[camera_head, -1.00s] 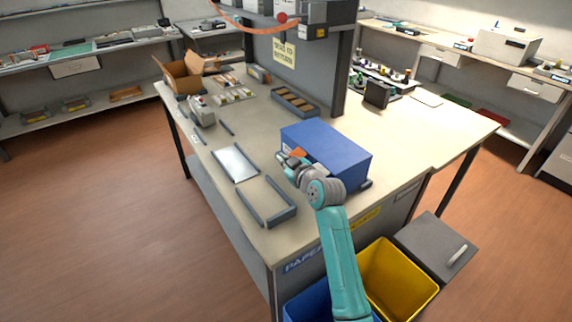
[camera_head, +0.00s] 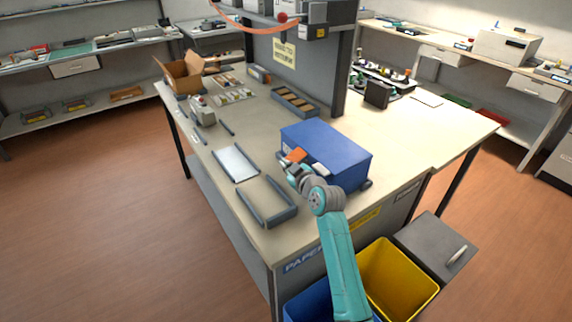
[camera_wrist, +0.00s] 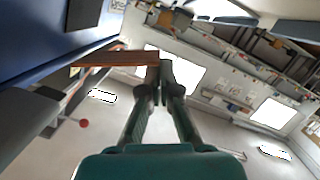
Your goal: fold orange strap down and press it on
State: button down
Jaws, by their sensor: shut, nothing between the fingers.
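A blue box (camera_head: 335,150) stands on the workbench. The orange strap (camera_head: 297,155) shows at the box's left end, beside my fingertips. My gripper (camera_head: 289,166) is shut and empty, close to that end of the box. In the wrist view the strap (camera_wrist: 112,58) stands out from the blue box (camera_wrist: 50,62) as a thin flat flap seen nearly edge-on. Its free end reaches the tips of my shut gripper (camera_wrist: 165,68). I cannot tell whether they touch. My arm hides part of the box's near side.
A grey U-shaped frame (camera_head: 287,215) and a light flat tray (camera_head: 235,163) lie left of the box. A grey tray (camera_head: 295,113) and an open cardboard box (camera_head: 180,80) are further back. Yellow (camera_head: 408,293) and blue bins stand below the bench's front edge.

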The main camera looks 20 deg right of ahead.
jog(key=f+n, duration=0.1)
jog(key=f+n+h, duration=0.1)
jog(key=n, duration=0.1)
jog(key=shift+w+d+f+t, duration=0.15)
jog(key=shift+d+f+t, duration=0.15)
jog(key=shift+d+t, duration=0.1)
jog(key=shift+d+f, duration=0.25)
jog(key=shift+f, duration=0.1)
jog(key=shift+w+f, duration=0.1)
dwell(0.4)
